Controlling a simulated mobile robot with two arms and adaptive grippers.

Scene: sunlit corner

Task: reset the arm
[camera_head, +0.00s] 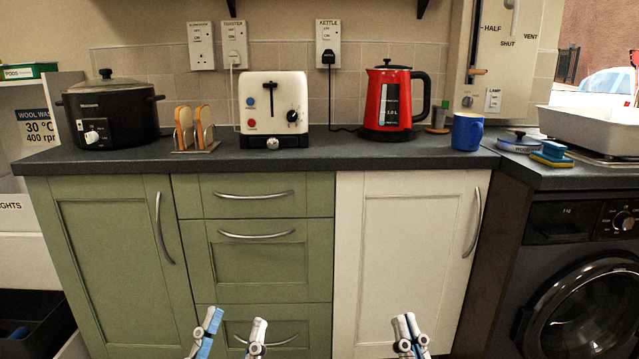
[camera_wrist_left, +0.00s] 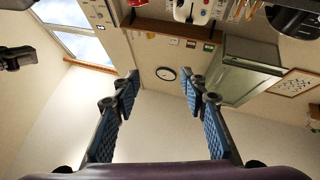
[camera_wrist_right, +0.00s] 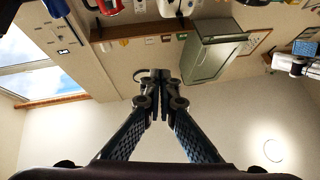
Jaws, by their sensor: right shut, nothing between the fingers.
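My left gripper (camera_head: 231,335) is low in the head view, in front of the green drawers, with its two fingers apart. In the left wrist view (camera_wrist_left: 158,95) its fingers stand wide apart with nothing between them. My right gripper (camera_head: 405,335) is low in the head view, in front of the cream cupboard door, with its fingers close together. In the right wrist view (camera_wrist_right: 160,85) its fingertips meet and hold nothing. Both grippers are below the worktop and apart from each other.
The dark worktop (camera_head: 260,160) carries a slow cooker (camera_head: 110,112), a toast rack (camera_head: 195,130), a toaster (camera_head: 273,105), a red kettle (camera_head: 387,100) and a blue mug (camera_head: 467,132). Green drawers (camera_head: 270,262) and a cream door (camera_head: 400,250) stand below. A washing machine (camera_head: 585,290) is at right.

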